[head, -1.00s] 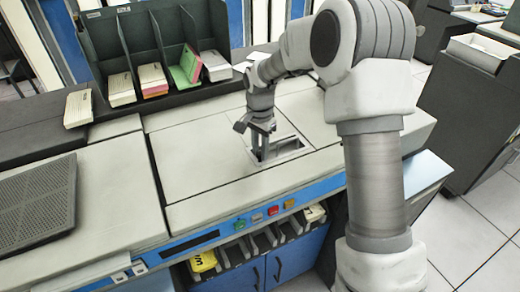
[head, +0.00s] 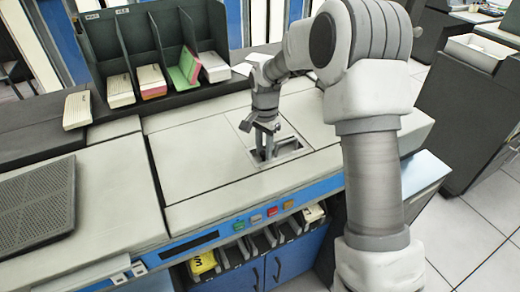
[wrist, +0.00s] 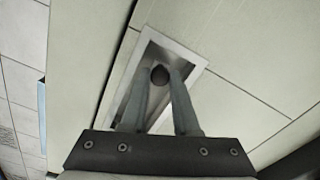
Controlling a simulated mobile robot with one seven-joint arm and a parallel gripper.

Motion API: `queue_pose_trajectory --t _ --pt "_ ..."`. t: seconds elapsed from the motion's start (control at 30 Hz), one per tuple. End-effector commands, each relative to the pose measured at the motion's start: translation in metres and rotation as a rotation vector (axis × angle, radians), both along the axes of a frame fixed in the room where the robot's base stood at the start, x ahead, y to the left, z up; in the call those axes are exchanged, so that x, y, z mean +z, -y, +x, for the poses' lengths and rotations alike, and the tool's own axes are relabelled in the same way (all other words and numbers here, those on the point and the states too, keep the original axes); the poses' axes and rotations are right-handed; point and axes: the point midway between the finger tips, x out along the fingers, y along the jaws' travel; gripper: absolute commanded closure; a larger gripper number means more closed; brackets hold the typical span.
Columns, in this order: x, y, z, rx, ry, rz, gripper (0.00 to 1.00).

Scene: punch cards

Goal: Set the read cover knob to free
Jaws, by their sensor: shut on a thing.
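The read cover knob (wrist: 160,74) is a small dark round knob inside a pale rectangular recess (wrist: 196,62) in the machine's top. In the wrist view my gripper (wrist: 160,77) reaches down into the recess with a finger on each side of the knob, shut on it. In the head view my gripper (head: 264,158) stands over the recess (head: 292,151); the knob is hidden there by the fingers and the recess edge. I cannot tell which setting the knob points to.
A blue front strip carries coloured buttons (head: 272,211). A dark rack (head: 140,62) with card stacks stands behind, and another card stack (head: 77,109) lies at the left. A black perforated panel (head: 35,205) is at the far left. The cover (head: 195,160) around the recess is clear.

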Motion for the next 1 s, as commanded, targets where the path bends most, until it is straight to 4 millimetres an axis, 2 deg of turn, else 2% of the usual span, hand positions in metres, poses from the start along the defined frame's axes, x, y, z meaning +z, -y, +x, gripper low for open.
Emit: queue_pose_trajectory --t 0.13,0.17,0.23,0.5,0.63,0.77,1.0 --pt "0.001 0.004 0.002 -0.004 0.006 -0.006 1.0" --pt "0.001 0.005 0.002 -0.004 0.006 -0.006 0.7" --pt "0.001 0.005 0.002 -0.004 0.006 -0.006 0.58" --pt "0.001 0.003 0.002 -0.003 0.004 -0.004 0.58" --pt "0.012 0.003 0.002 -0.003 0.007 -0.004 0.58" --pt "0.036 0.003 0.002 -0.002 0.009 -0.005 0.58" --pt "0.096 0.003 0.002 -0.003 0.01 -0.004 0.58"
